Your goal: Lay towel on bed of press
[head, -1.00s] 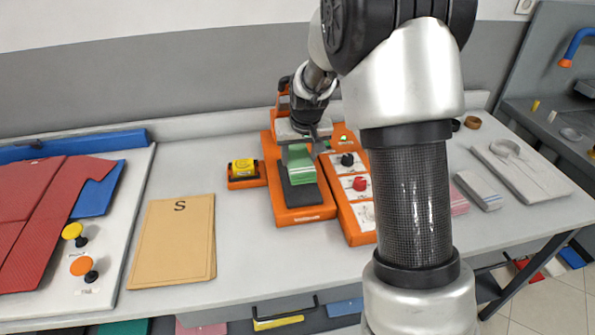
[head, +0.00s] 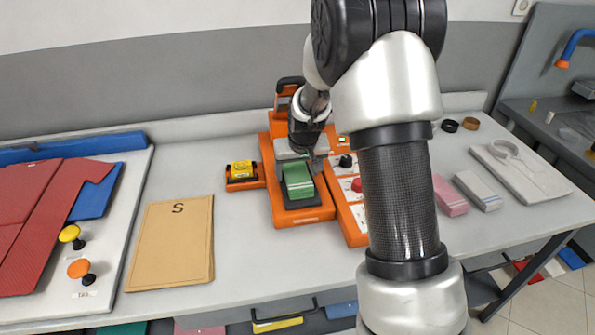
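The orange press (head: 303,218) stands near the middle of the table with its black handle (head: 289,82) up at the back. A folded green towel (head: 298,180) with pale stripes is over the dark bed (head: 315,212) of the press, with bare bed showing at its front edge. I cannot tell whether the towel rests fully on the bed. My gripper (head: 310,162) reaches down from behind, right at the towel's back end. Its fingertips are small and partly hidden, so I cannot tell whether they grip the towel.
An orange control panel (head: 354,229) with knobs sits right of the press, partly behind my arm. A small orange holder with a yellow item (head: 241,172) is left. A tan folder (head: 172,243) lies front left. Pink (head: 450,200) and grey (head: 478,191) folded cloths lie right.

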